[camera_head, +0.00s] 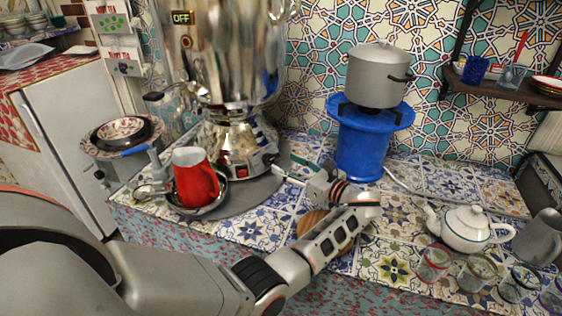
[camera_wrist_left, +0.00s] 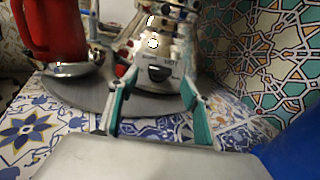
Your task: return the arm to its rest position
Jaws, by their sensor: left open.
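My left arm (camera_head: 300,258) reaches in from the lower left over the tiled counter. My left gripper (camera_head: 287,167) is open and empty, close in front of the samovar's base. In the left wrist view the two green-padded fingers (camera_wrist_left: 157,105) stand apart, with the samovar's lower body and black knob (camera_wrist_left: 158,73) beyond them. The large metal samovar (camera_head: 236,140) stands upright on a grey round mat (camera_head: 262,195). My right gripper does not show in either view.
A red mug (camera_head: 195,178) stands in a metal bowl left of the gripper. A blue stand (camera_head: 361,145) with a grey pot (camera_head: 378,75) is to the right. A white teapot (camera_head: 466,229) and several glasses (camera_head: 477,272) stand at the counter's right front.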

